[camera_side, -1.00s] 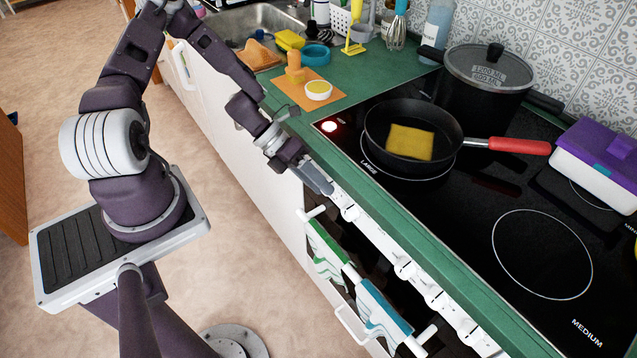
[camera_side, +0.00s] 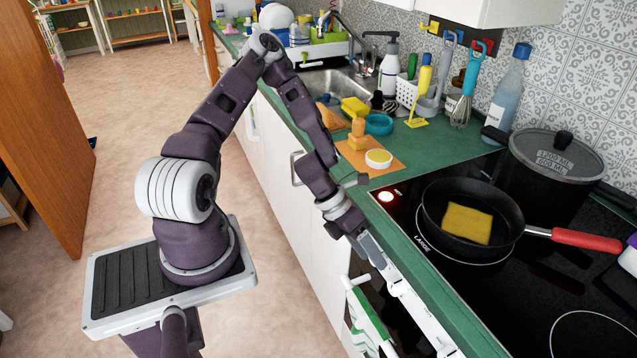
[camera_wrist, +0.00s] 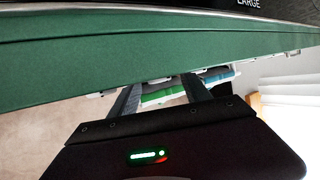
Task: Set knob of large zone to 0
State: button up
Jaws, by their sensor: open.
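The large zone of the black hob is marked LARGE (camera_side: 421,243), and the word also shows at the top of the wrist view (camera_wrist: 248,3). A black pan (camera_side: 430,215) with a yellow sponge stands on it. A white control strip (camera_side: 418,308) runs along the hob's front below the green counter edge. My gripper (camera_side: 374,252) is at the left end of this strip, pointing down, and covers part of it. In the wrist view my gripper's two fingers (camera_wrist: 160,94) are apart with nothing held. I cannot make out the large-zone knob or its setting.
The green counter edge (camera_wrist: 120,65) lies just ahead of the fingers. A towel (camera_side: 371,317) hangs below the strip. The pan's red handle (camera_side: 585,240) points right. A lidded pot (camera_side: 545,170) stands behind.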

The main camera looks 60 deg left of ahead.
jog(key=s+a+r+n+g+y, duration=0.1)
jog(key=s+a+r+n+y, duration=0.25)
jog(key=a+r+y, duration=0.35)
jog(key=s+a+r+n+y, duration=0.3)
jog(key=r+n+y, duration=0.15)
jog(key=r, duration=0.45)
jog(key=s+d+r+n+g, duration=0.1)
jog(key=s+r+n, duration=0.7)
jog(key=n, duration=0.6)
notch_tip(320, 180, up, 2)
jog(key=shift+r+n+g+y, duration=0.1)
jog(key=shift+n+g+y, duration=0.2)
jog(key=shift+n+y, duration=0.15)
jog(key=shift+s+d, duration=0.1)
